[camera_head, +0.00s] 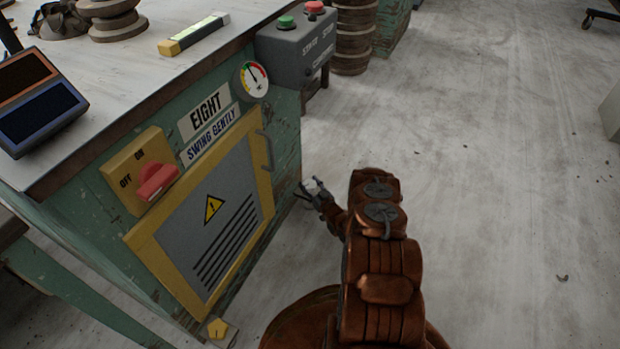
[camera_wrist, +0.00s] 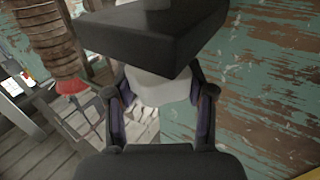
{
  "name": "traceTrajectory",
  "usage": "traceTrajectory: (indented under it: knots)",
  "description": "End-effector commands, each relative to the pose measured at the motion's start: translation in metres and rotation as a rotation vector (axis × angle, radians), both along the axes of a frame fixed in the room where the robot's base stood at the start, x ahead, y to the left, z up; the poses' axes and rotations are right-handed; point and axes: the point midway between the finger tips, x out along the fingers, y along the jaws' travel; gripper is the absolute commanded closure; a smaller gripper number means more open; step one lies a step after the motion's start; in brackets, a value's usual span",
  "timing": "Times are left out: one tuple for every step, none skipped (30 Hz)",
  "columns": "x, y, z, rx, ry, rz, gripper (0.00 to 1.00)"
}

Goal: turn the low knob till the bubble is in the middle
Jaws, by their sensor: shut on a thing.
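My gripper (camera_head: 313,192) is low at the right edge of the green cabinet. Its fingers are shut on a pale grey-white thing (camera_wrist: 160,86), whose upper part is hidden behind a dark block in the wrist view. I cannot tell whether this thing is a knob. A yellow five-sided knob (camera_head: 217,328) sits low at the cabinet's front bottom corner, apart from my gripper. A yellow and dark spirit level (camera_head: 183,41) with a pale green vial lies on the bench top. Its bubble is too small to make out.
The cabinet front has a yellow-framed door (camera_head: 213,215), a red switch (camera_head: 157,182) and a dial gauge (camera_head: 254,80). A grey button box (camera_head: 297,48) hangs at the bench corner. Stacked brown discs (camera_head: 354,38) stand behind it.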

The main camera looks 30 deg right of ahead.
Motion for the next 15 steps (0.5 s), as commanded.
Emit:
traceTrajectory:
  knots:
    - [-0.0002, 0.0026, 0.0040, 0.002, 0.002, -0.028, 0.81]
    - [-0.0002, 0.0024, 0.0037, 0.002, 0.002, -0.048, 0.81]
    - [0.0000, 0.0027, 0.0031, 0.002, 0.003, -0.074, 0.81]
    - [0.0000, 0.0026, 0.0027, 0.002, 0.004, -0.093, 0.81]
    - [0.0001, 0.0030, 0.0023, 0.002, 0.004, -0.112, 0.81]
    - [-0.0001, 0.0025, 0.0018, 0.002, 0.004, -0.139, 0.81]
    - [0.0000, 0.0029, 0.0016, 0.002, 0.004, -0.157, 0.81]
    - [0.0000, 0.0029, 0.0015, 0.002, 0.003, -0.176, 0.81]
    - [0.0002, 0.0034, 0.0014, 0.002, 0.002, -0.200, 0.81]
    - [0.0004, 0.0037, 0.0013, 0.002, 0.001, -0.218, 0.81]
    - [0.0003, 0.0035, 0.0011, 0.002, 0.001, -0.237, 0.81]
    - [0.0006, 0.0040, 0.0009, 0.002, 0.001, -0.262, 0.81]
    - [0.0007, 0.0040, 0.0006, 0.003, 0.001, -0.280, 0.81]
    - [0.0006, 0.0039, 0.0003, 0.003, 0.000, -0.299, 0.81]
    - [0.0007, 0.0039, 0.0000, 0.002, 0.000, -0.324, 0.81]
